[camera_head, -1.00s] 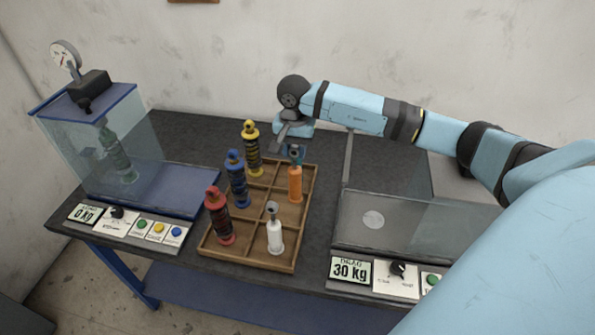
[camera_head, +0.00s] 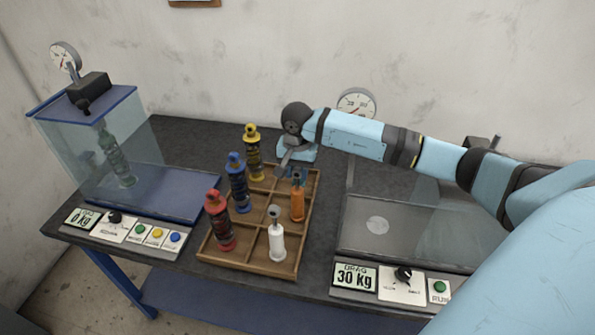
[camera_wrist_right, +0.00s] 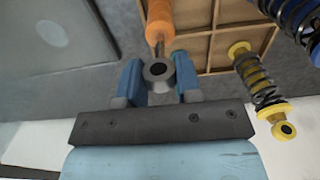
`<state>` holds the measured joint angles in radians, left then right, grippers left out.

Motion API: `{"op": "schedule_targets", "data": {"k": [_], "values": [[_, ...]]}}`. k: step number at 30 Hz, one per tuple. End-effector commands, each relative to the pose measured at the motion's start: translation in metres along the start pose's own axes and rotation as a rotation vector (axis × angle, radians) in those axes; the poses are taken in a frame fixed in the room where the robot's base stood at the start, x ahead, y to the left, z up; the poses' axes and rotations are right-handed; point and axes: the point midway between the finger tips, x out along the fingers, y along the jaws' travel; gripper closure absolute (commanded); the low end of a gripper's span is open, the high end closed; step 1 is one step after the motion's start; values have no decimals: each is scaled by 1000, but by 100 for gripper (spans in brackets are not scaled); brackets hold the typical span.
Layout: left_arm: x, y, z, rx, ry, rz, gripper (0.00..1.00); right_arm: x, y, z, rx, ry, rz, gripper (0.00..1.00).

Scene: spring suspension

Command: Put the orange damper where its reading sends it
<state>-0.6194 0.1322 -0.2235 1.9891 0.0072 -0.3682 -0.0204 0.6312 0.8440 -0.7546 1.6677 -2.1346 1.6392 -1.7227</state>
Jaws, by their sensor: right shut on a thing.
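The orange damper (camera_head: 297,205) stands upright in the right column of the wooden tray (camera_head: 262,265), in the compartment behind the white damper (camera_head: 276,240). My right gripper (camera_head: 297,172) is above it, shut on the eye at the top of its rod. In the right wrist view the damper's orange body (camera_wrist_right: 160,14) shows beyond the fingers, with the eye between the two blue fingers (camera_wrist_right: 158,75). Whether its base touches the tray floor is hard to tell. The drag display (camera_head: 355,276) reads 30 kg. My left gripper is not in view.
Red (camera_head: 219,222), blue (camera_head: 238,183) and yellow (camera_head: 254,155) spring dampers stand along the tray's left side. A glass-walled station with a blue base (camera_head: 165,195) is at left, its display (camera_head: 83,217) at 0 kg. A clear-walled drag station (camera_head: 410,245) is at right.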

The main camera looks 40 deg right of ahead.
Motion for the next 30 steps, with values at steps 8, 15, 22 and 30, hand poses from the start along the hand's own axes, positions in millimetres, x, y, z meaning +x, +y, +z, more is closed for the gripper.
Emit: {"op": "schedule_targets", "data": {"k": [8,15,22,30], "values": [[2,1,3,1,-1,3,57,2,0,0,0,0,0,43],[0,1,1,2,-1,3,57,0,0,0,0,-1,0,43],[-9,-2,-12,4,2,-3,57,-35,0,0,-2,3,-2,43],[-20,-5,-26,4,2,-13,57,-93,0,0,-1,2,-2,43]]}}
